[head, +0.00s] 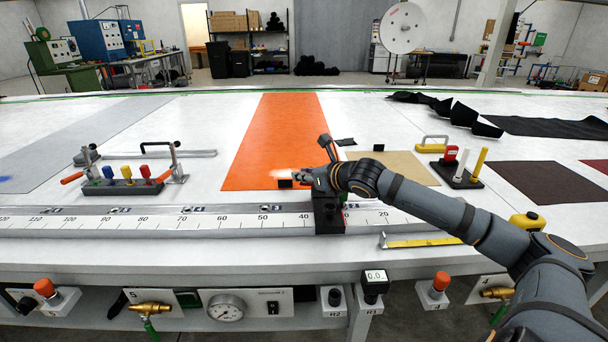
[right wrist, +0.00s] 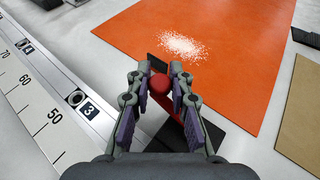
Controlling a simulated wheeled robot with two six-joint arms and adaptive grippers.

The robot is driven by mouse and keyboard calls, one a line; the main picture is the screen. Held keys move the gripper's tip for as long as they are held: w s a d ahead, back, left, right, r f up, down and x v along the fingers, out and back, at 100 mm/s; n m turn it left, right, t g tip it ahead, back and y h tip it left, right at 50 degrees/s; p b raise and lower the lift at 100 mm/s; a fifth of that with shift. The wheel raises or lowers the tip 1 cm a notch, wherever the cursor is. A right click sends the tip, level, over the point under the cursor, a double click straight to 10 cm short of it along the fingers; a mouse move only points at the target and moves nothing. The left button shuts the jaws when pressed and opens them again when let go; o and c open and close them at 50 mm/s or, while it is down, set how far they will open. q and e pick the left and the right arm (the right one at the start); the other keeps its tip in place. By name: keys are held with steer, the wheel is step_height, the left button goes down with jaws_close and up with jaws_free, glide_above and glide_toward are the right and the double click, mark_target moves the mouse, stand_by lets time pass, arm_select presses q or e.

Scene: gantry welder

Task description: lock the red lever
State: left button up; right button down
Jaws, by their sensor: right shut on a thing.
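The red lever (right wrist: 159,84) shows in the right wrist view, with its round red knob between my fingertips and its red shaft running down toward a dark block (right wrist: 190,132). My right gripper (right wrist: 160,76) is shut on the lever at the knob. In the head view my right gripper (head: 306,176) is over the ruler rail, above the black block (head: 328,216), and hides the lever there. The lower part of the shaft is partly hidden by the fingers. My left gripper is not in view.
The white ruler rail (head: 180,222) runs along the table's front. An orange sheet (head: 276,130) lies behind the gripper. A rack of coloured handles (head: 122,187) stands at left; a tape measure (head: 528,221) and a yellow-bladed square (head: 420,242) lie at right.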

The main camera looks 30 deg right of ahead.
steer(key=shift+w+r+m+h, duration=0.1)
steer(key=shift+w+m+h, duration=0.05)
steer(key=shift+m+h, duration=0.25)
steer(key=shift+w+d+r+m+h+p, duration=0.1)
steer(key=shift+w+d+m+h+p, duration=0.15)
steer(key=shift+m+h+p, duration=0.5)
steer(key=d+m+g+h+p, duration=0.1)
steer(key=m+h+p, duration=0.2)
steer(key=p, duration=0.1)
steer(key=d+m+g+h+p, duration=0.1)
steer(key=m+g+h+p, duration=0.1)
steer(key=m+h+p, duration=0.1)
steer(key=w+d+m+g+h+p, duration=0.1)
steer(key=d+m+g+h+p, duration=0.1)
steer(key=p, duration=0.3)
steer(key=shift+w+d+m+h, duration=0.1)
steer(key=shift+m+h, duration=0.35)
steer(key=shift+h, duration=0.2)
steer(key=shift+d+m+g+h+p, duration=0.5)
steer(key=shift+m+g+h+p, duration=0.3)
steer(key=shift+p, duration=0.3)
steer(key=shift+f, duration=0.2)
steer(key=c, duration=1.2)
jaws_free()
steer(key=shift+d, duration=0.1)
steer(key=shift+o, duration=0.2)
